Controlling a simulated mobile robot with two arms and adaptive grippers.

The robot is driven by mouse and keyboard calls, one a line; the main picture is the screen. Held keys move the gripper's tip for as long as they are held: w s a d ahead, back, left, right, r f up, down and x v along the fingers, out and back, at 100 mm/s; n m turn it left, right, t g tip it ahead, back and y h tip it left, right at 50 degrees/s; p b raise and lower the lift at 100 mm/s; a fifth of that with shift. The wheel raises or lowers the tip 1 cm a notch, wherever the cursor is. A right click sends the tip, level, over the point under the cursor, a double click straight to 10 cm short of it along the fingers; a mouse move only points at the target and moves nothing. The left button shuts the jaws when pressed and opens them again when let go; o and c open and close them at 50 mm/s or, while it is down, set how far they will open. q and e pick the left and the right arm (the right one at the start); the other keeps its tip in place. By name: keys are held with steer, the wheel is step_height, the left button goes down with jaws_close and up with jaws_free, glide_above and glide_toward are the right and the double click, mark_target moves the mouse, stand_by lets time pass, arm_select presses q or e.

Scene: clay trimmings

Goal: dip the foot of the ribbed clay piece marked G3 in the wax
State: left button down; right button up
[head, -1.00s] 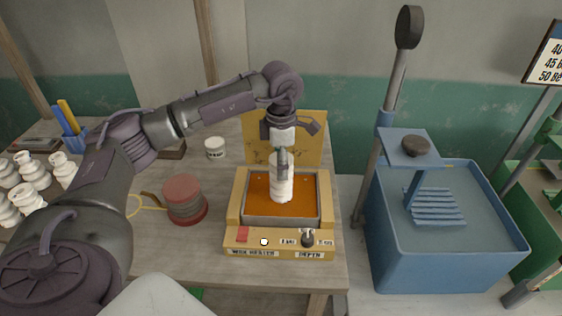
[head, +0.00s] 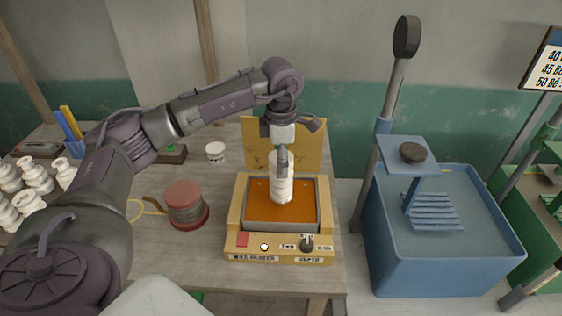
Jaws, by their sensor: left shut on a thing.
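A white ribbed clay piece (head: 282,188) is upright in my left gripper (head: 283,160), which is shut on it. The piece is over the orange wax (head: 256,209) in the wax heater (head: 234,237), and its foot is at or very near the wax surface. I cannot tell whether the foot is in the wax. No G3 mark is readable on the piece from here. My right gripper is not in view.
Several white ribbed pieces (head: 36,176) stand at the table's left. A red-capped spool (head: 184,204), a white jar (head: 215,152) and a blue pen cup (head: 73,147) are on the table. A blue water-filled tub (head: 440,262) stands to the right.

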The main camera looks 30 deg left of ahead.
arm_select(q)
step_height(320, 180, up, 4)
steer(key=shift+r+p, duration=0.1)
steer(key=shift+p, duration=1)
stand_by(0.6)
